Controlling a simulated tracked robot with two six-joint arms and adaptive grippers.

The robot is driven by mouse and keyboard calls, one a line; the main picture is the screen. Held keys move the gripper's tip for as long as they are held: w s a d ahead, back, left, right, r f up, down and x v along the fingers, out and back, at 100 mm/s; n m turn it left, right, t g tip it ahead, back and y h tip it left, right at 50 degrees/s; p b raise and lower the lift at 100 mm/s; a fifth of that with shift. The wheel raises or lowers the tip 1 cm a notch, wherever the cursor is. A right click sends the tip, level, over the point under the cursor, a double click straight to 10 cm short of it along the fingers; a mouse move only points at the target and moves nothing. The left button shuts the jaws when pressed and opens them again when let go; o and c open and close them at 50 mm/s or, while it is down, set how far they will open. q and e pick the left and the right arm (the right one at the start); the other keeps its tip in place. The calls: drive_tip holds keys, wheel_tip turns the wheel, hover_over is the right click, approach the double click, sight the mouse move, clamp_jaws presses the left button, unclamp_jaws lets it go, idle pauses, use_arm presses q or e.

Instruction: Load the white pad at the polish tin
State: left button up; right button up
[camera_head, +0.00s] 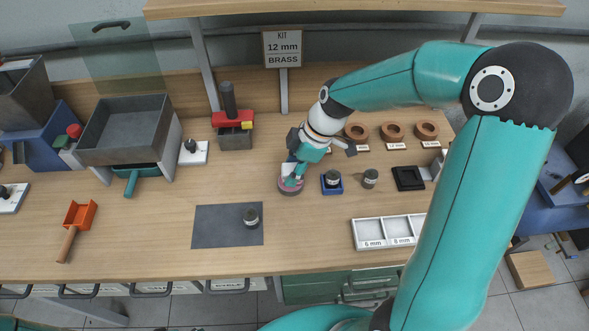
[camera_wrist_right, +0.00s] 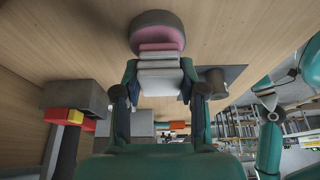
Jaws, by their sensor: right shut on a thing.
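The polish tin (camera_head: 284,190) is a low round dark tin with pink polish, on the bench near the middle. It also shows at the top of the wrist view (camera_wrist_right: 157,19). My right gripper (camera_head: 292,178) is over the tin, pointing down. In the wrist view its fingers are shut on the white pad (camera_wrist_right: 160,66), a pale block. The pad's far end overlaps the pink face of the tin; whether it touches or sits just above I cannot tell. In the head view the gripper hides most of the pad.
Right of the tin are a small jar on a blue base (camera_head: 332,182), another jar (camera_head: 370,178) and a black square holder (camera_head: 408,178). A grey mat (camera_head: 215,225) with a jar lies front left. A white sorting tray (camera_head: 385,246) is front right. Brown rings (camera_head: 392,132) stand behind.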

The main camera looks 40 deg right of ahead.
sight(283, 169)
drive_tip(key=shift+r+p, duration=1.35)
drive_tip(key=shift+r, duration=1.35)
